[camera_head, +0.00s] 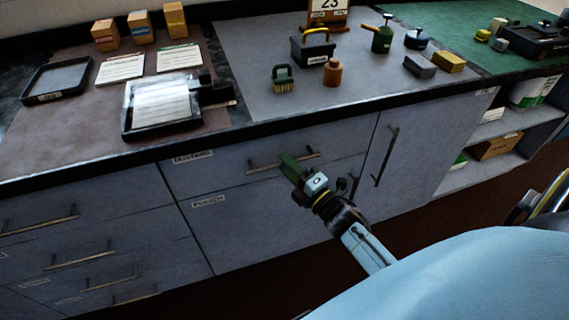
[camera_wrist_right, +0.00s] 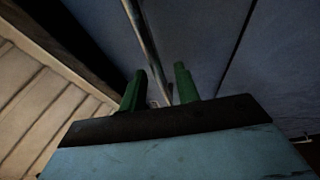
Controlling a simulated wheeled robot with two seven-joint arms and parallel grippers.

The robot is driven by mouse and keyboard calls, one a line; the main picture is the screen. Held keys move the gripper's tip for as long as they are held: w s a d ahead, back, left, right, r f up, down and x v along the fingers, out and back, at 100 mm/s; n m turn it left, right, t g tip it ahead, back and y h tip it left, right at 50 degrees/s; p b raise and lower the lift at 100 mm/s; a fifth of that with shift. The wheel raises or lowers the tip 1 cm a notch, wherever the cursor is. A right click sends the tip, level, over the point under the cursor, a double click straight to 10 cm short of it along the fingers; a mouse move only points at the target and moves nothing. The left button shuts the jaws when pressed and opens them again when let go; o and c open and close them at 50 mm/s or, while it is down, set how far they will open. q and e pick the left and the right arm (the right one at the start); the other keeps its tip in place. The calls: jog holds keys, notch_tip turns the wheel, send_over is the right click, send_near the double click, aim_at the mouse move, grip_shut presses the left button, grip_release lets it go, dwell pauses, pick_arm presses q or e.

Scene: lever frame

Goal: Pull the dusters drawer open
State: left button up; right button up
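The dusters drawer (camera_head: 225,167) is the upper drawer in the middle of the grey cabinet, with a small label (camera_head: 193,156) at its upper left. Its front looks flush with the cabinet. Its bar handle (camera_head: 310,155) is partly hidden behind my right gripper (camera_head: 289,162), whose green fingers are at the middle of the bar. In the right wrist view, the handle bar (camera_wrist_right: 142,38) runs down toward the gap between the green fingers of the gripper (camera_wrist_right: 158,84). The fingers stand apart, with space beside the bar; contact is unclear. My left gripper is not in view.
A cabinet door with a vertical handle (camera_head: 386,155) is to the right, and several drawers are at the left. The worktop (camera_head: 260,70) above holds trays, boxes and tools. Open shelves (camera_head: 485,175) are farther right.

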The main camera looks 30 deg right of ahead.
jog(key=shift+w+a+r, duration=0.15)
jog(key=shift+w, duration=0.55)
grip_shut()
